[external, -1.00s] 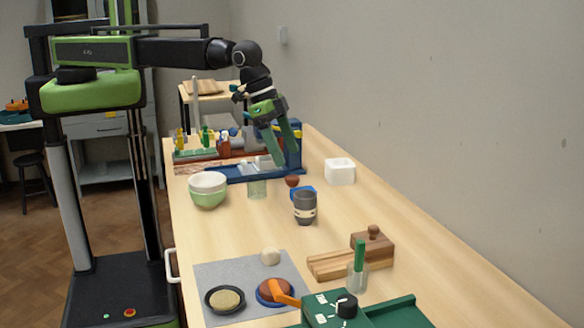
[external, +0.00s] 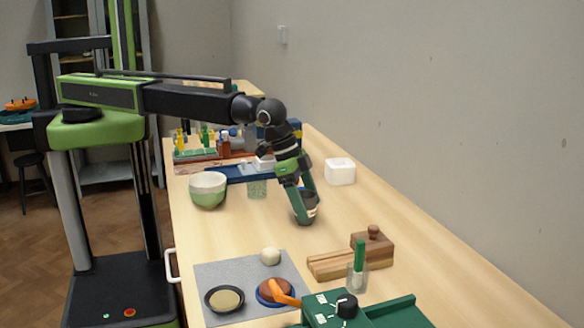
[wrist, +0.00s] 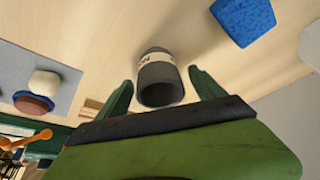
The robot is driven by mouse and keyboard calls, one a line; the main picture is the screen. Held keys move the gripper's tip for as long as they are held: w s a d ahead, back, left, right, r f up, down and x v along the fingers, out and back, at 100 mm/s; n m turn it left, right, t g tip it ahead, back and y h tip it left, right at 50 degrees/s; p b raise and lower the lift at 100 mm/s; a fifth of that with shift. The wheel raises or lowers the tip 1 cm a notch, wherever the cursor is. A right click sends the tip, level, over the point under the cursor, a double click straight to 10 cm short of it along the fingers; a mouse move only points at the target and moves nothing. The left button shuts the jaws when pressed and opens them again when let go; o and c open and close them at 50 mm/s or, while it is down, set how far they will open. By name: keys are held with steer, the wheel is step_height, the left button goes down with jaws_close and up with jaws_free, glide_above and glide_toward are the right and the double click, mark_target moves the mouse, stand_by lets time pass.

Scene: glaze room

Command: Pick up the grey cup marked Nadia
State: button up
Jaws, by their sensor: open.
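A dark grey cup (external: 306,213) with a cream band stands on the table, partly hidden by my fingers. In the wrist view the cup (wrist: 160,84) shows its open mouth, and its band has dark letters that I cannot read in full. My gripper (external: 306,204) is tilted down over the cup. In the wrist view my gripper (wrist: 160,76) is open, one green finger on each side of the cup, with gaps to both sides.
A blue sponge (wrist: 243,18) lies near the cup. A grey mat (external: 213,275) and wooden blocks (external: 335,264) are nearer the external camera.

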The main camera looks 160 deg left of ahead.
mark_target(312, 196)
steer(key=shift+b+x, duration=0.4)
steer(key=shift+x, duration=0.7)
steer(key=shift+r, duration=0.15)
steer(key=shift+c, duration=0.3)
steer(key=c, duration=1.5)
step_height(312, 196, up, 5)
steer(key=p, duration=0.5)
steer(key=shift+d+r+p, duration=0.1)
steer(key=shift+r+p, duration=0.05)
steer(key=shift+p, duration=0.2)
steer(key=shift+w+d+r+p, duration=0.3)
steer(key=shift+d+r+p, duration=0.65)
steer(key=shift+d, duration=0.95)
steer(key=shift+w+d+r+p, duration=0.35)
steer(key=shift+d+r+p, duration=0.6)
steer(key=shift+d, duration=0.95)
steer(key=shift+w+d+r+p, duration=0.3)
steer(key=shift+d+r+p, duration=0.65)
steer(key=shift+d, duration=0.95)
